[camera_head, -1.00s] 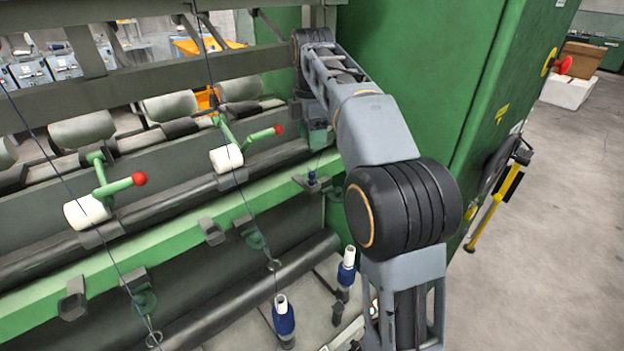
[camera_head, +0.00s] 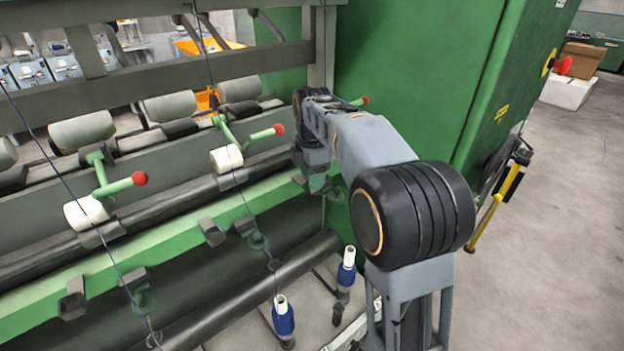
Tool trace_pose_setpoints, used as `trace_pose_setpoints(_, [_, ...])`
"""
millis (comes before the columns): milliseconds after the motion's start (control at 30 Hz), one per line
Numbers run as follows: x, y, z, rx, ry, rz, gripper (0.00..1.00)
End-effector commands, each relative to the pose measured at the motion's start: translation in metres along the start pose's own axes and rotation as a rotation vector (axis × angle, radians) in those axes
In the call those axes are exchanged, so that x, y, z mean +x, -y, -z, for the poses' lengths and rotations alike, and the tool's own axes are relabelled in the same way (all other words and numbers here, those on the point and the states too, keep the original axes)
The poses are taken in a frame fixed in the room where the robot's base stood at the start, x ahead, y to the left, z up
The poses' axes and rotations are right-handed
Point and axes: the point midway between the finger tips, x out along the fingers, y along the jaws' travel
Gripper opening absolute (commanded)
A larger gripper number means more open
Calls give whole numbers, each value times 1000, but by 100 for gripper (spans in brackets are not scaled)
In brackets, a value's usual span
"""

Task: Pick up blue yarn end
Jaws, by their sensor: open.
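My gripper (camera_head: 318,184) points down at the front of the spinning frame, by the right end of the green rail. It is small and partly hidden by my arm; its jaws are open. No loose blue yarn end can be made out, and the spot behind and below my gripper is covered. Two bobbins wound with blue yarn stand below the rail: a front one (camera_head: 284,322) and one farther right (camera_head: 347,274). A dark yarn strand (camera_head: 240,185) runs down to the front bobbin. A second strand (camera_head: 60,173) runs down at the left.
Green arms with red knobs (camera_head: 139,178) and white rollers (camera_head: 226,158) stick out from the frame. The green rail (camera_head: 180,238) carries dark brackets. A tall green cabinet (camera_head: 430,80) stands close on the right. The floor beyond it is open.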

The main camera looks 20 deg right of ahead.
Motion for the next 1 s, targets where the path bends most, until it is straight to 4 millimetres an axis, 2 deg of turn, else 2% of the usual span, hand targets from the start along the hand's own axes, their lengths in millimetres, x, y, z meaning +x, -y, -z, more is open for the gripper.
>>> trace_pose_setpoints(267, [2,0,0,0,0,-1,46])
trace_pose_setpoints(667, [2,0,0,0,0,0,8])
trace_pose_setpoints(1000, [-1,0,0,0,0,-1,8])
